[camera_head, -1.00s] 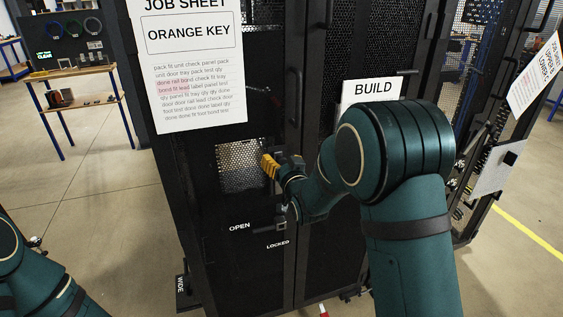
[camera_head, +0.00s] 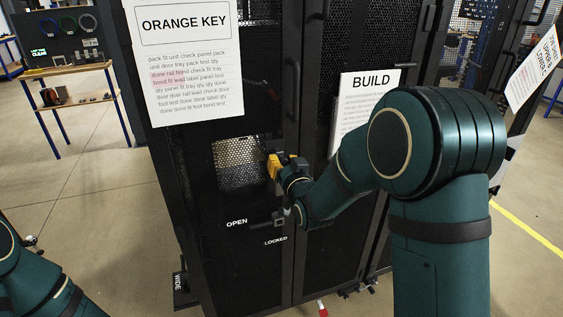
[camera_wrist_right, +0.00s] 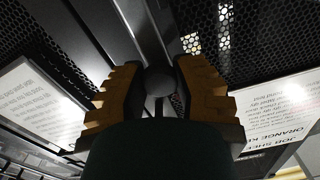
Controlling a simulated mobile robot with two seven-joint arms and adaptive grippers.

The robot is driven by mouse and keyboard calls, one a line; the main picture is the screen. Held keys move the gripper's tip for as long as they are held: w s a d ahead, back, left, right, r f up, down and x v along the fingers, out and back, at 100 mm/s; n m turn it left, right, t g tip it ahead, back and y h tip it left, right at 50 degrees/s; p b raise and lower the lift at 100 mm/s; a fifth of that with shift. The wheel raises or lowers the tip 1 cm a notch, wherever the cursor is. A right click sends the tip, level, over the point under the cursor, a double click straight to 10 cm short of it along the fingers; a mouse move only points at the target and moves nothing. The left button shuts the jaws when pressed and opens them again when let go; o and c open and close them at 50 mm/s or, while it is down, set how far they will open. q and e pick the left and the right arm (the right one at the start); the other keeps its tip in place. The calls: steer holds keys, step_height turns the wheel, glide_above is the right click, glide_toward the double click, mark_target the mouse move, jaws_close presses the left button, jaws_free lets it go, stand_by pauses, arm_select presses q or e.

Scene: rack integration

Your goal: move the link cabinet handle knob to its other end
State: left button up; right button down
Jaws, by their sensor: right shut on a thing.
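The black cabinet door (camera_head: 240,265) carries the labels OPEN (camera_head: 237,223) and LOCKED (camera_head: 276,240), with a dark latch piece (camera_head: 277,219) beside them. My right gripper (camera_head: 272,166), with yellow fingers, is up against the door, right of the lit mesh window and above the labels. In the right wrist view its two fingers (camera_wrist_right: 160,88) are closed on a dark round knob (camera_wrist_right: 160,82), with a thin dark stem below it. In the head view the knob is hidden by the gripper. Only links of my left arm show at the lower left; its gripper is not seen.
A sheet reading ORANGE KEY (camera_head: 187,75) hangs on the door above the gripper. A BUILD sheet (camera_head: 368,85) is on the panel to the right. A wooden workbench (camera_head: 75,72) stands at the far left. Open floor (camera_head: 95,215) lies left of the cabinet.

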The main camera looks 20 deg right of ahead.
steer(key=c, duration=0.6)
jaws_free()
steer(key=shift+c, duration=0.2)
steer(key=s, duration=1.2)
steer(key=shift+d, duration=0.25)
